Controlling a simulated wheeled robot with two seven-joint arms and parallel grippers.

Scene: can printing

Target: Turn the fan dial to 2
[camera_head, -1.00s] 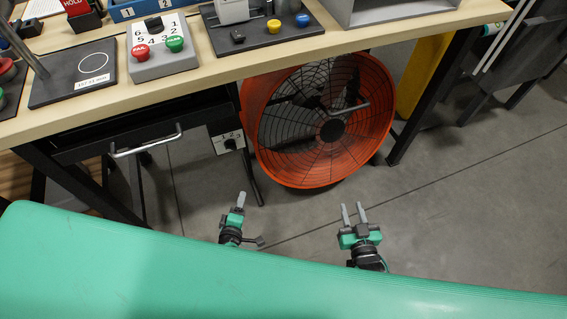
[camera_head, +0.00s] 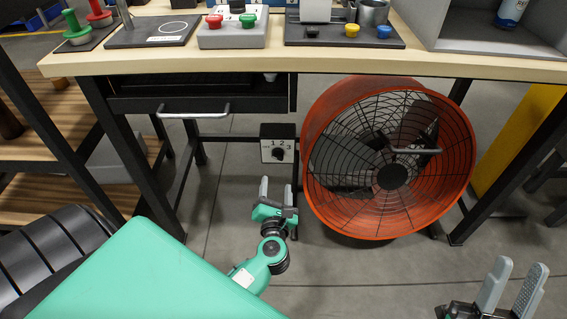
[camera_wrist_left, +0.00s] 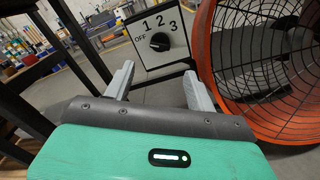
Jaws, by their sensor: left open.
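The fan dial (camera_head: 278,154) is a black knob on a white panel marked 1 2 3, set on a box under the table beside the fan. In the left wrist view the dial (camera_wrist_left: 160,41) shows with OFF, 1, 2 and 3 around it; where its pointer aims is too small to tell. The orange fan (camera_head: 391,176) stands under the table, right of the panel. My left gripper (camera_head: 276,191) is open and empty, just below and in front of the panel, apart from the dial. My right gripper (camera_head: 510,287) is open and empty at the lower right.
The wooden table (camera_head: 330,63) spans above, with a drawer handle (camera_head: 193,111) left of the panel. A button box (camera_head: 233,36) and a tray with coloured knobs (camera_head: 300,35) stand on it. Black table legs flank the space; grey floor below is clear.

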